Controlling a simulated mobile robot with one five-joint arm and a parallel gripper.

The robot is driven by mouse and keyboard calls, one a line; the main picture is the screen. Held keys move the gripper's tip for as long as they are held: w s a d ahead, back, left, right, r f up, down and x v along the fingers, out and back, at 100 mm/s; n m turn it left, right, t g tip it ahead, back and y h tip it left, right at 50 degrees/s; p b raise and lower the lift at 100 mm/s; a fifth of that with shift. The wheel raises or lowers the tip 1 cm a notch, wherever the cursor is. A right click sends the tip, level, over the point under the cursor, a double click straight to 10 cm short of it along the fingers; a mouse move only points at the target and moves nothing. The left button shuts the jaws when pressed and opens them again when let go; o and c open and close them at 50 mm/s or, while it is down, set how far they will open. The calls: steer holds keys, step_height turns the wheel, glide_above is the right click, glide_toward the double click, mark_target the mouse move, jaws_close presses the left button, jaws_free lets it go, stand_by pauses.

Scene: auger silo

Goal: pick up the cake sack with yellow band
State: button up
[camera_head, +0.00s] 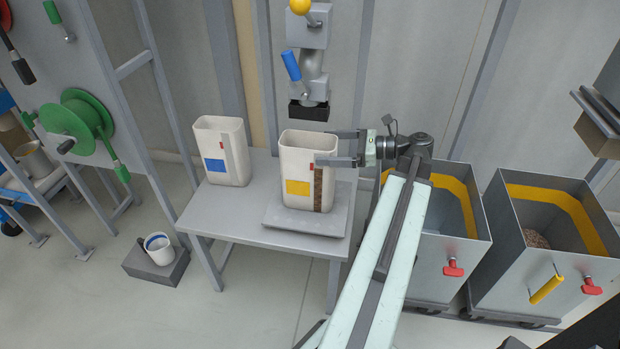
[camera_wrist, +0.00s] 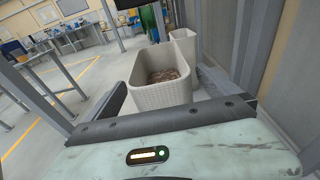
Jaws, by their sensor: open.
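The cake sack with the yellow band (camera_head: 297,188) is a cream, open-topped sack with a yellow patch and a brown-filled strip on its front. It stands upright on a grey plate (camera_head: 285,222) on the table. In the wrist view the sack (camera_wrist: 160,97) shows brown material inside. My gripper (camera_head: 324,147) is open at the sack's upper right side. One finger is in front of the sack and the other is level with its back edge. In the wrist view the sack is between the fingers; I cannot tell whether either touches it.
A similar sack with a blue patch (camera_head: 222,152) stands to the left on the table (camera_head: 225,222). A dark spout (camera_head: 308,110) with a blue lever (camera_head: 291,66) hangs just above the yellow-band sack. Two grey bins (camera_head: 455,262) (camera_head: 520,265) stand at the right.

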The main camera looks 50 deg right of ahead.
mark_target(314, 147)
steer(key=x, duration=0.2)
steer(key=b+x, duration=0.1)
steer(key=x, duration=0.1)
steer(key=shift+w+a+f, duration=0.2)
steer(key=shift+w+f, duration=0.05)
steer(key=shift+f, duration=0.05)
steer(key=c, duration=2.1)
steer(key=shift+r, duration=0.2)
